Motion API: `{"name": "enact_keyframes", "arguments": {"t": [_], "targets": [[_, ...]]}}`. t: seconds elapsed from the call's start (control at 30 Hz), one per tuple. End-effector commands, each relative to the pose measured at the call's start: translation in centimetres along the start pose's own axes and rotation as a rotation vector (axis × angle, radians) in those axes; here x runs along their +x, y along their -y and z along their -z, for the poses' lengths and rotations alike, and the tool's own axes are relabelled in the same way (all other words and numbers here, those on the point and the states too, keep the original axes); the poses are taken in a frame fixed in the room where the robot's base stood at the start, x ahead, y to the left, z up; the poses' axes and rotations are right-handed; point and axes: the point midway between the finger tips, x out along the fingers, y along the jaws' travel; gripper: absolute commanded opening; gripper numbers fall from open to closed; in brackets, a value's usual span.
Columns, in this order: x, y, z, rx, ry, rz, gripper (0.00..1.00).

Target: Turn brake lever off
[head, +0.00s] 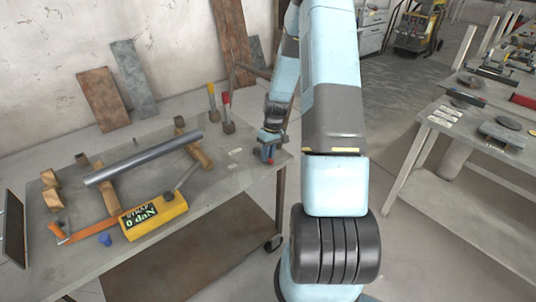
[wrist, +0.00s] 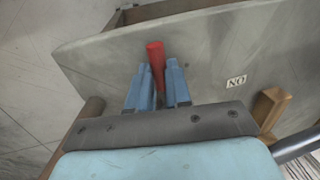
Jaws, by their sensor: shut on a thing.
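My gripper (head: 268,154) is at the right end of the grey table, its blue fingers pointing down. In the wrist view, my gripper (wrist: 158,88) is shut on a red lever (wrist: 156,60), which stands up between the two fingers near the table edge. I take this for the brake lever; its lower part is hidden by the fingers. In the head view the fingers hide nearly all of it. A small white label (wrist: 236,82) beside it reads ON, upside down in the wrist view.
A red-handled lever (head: 226,97) and a yellow-handled lever (head: 211,90) stand at the back. Another bench (head: 470,140) is on the right.

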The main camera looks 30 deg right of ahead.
Motion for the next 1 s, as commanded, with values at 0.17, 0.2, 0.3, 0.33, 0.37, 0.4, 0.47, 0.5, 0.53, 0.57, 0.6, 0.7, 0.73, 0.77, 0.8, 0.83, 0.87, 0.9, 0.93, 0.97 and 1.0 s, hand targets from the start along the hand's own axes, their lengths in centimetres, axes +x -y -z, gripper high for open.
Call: {"name": "enact_keyframes", "arguments": {"t": [0.17,0.2,0.3,0.33,0.37,0.4,0.47,0.5,0.53,0.57,0.6,0.7,0.73,0.77,0.8,0.83,0.87,0.9,0.93,0.97,1.0], "targets": [[-0.1,-0.29,0.02,-0.008,-0.001,-0.004,0.0],[-0.1,-0.3,0.02,-0.008,-0.001,-0.004,0.0],[-0.11,-0.32,0.02,-0.008,-0.001,-0.005,0.0],[-0.11,-0.32,0.02,-0.007,-0.001,-0.005,0.0],[-0.11,-0.32,0.02,-0.007,-0.001,-0.005,0.0],[-0.11,-0.33,0.02,-0.007,-0.001,-0.005,0.0],[-0.11,-0.33,0.01,-0.007,-0.001,-0.005,0.23],[-0.1,-0.31,0.01,-0.007,-0.001,-0.005,0.27],[-0.1,-0.29,0.01,-0.007,-0.001,-0.004,0.3],[-0.09,-0.27,0.01,-0.007,0.0,-0.004,0.33],[-0.08,-0.24,0.02,-0.007,0.0,-0.004,0.37],[-0.05,-0.16,0.03,-0.007,0.0,-0.003,0.44],[-0.05,-0.15,0.03,-0.008,0.0,-0.003,0.44],[-0.04,-0.13,0.03,-0.008,0.0,-0.002,0.44],[-0.04,-0.11,0.03,-0.008,0.001,-0.002,0.44],[-0.03,-0.09,0.03,-0.008,0.001,-0.002,0.44],[-0.03,-0.08,0.03,-0.008,0.001,-0.002,0.44],[-0.05,-0.07,0.04,-0.008,0.001,-0.002,0.44],[-0.11,-0.07,0.04,-0.008,0.001,-0.002,0.44],[-0.2,-0.07,0.05,-0.008,0.0,-0.002,0.44],[-0.4,-0.08,0.06,-0.008,0.0,-0.002,0.44]]}}
